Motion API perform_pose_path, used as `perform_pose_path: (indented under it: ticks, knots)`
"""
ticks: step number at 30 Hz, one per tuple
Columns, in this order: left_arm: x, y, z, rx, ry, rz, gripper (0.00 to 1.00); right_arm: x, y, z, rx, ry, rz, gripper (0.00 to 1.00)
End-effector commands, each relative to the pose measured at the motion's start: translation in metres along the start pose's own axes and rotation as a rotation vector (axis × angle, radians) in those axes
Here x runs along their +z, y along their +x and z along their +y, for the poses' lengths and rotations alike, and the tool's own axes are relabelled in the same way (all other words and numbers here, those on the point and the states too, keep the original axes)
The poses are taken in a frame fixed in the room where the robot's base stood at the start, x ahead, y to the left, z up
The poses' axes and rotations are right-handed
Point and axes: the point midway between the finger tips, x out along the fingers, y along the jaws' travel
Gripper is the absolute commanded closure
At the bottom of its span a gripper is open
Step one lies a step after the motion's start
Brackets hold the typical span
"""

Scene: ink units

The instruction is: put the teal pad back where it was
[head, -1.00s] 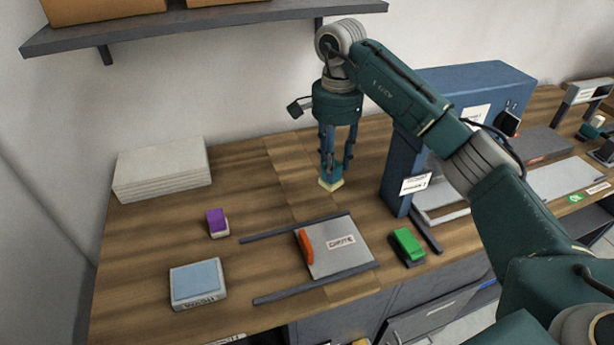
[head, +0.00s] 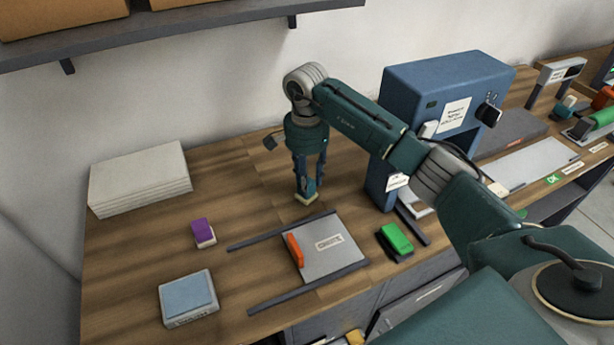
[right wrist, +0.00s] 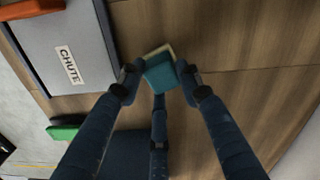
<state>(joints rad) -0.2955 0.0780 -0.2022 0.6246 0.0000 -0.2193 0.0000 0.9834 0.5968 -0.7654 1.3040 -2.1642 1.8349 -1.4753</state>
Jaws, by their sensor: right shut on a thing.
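My right gripper (head: 306,188) is shut on the teal pad, pointing down behind the chute plate. The teal pad (right wrist: 161,74) is a small teal block with a pale cream layer at its base, held between the fingertips in the right wrist view. In the head view the fingers mostly hide it, and its cream edge (head: 305,199) shows just behind the back rail. I cannot tell whether it touches the table. My left gripper is not in view.
The grey chute plate (head: 335,254) with an orange handle lies between dark rails. A purple block (head: 202,229), a blue pad (head: 188,293) and a white stack (head: 140,180) are to the left. A green block (head: 397,238) and a blue press (head: 440,85) are to the right.

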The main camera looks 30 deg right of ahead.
Motion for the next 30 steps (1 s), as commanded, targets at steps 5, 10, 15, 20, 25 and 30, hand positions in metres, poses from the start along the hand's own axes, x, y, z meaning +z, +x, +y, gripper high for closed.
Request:
perform_pose_path:
  ticks: [5,10,15,20,25,30]
  knots:
    - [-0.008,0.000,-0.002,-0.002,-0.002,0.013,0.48,0.000,0.001,-0.001,-0.003,0.000,0.001,0.96]
    - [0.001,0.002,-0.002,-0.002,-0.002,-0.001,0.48,0.000,0.004,-0.001,-0.002,0.000,0.001,0.63]
    - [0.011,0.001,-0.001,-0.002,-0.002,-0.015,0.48,0.000,0.003,-0.001,-0.002,0.000,0.000,0.47]
    - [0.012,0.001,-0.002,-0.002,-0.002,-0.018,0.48,0.000,0.003,-0.001,-0.002,0.000,0.000,0.47]
    - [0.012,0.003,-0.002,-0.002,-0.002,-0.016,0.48,-0.001,-0.005,-0.002,-0.005,0.000,0.001,0.47]
    - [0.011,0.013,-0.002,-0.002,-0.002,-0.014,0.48,-0.001,-0.035,-0.002,-0.008,0.000,0.003,0.47]
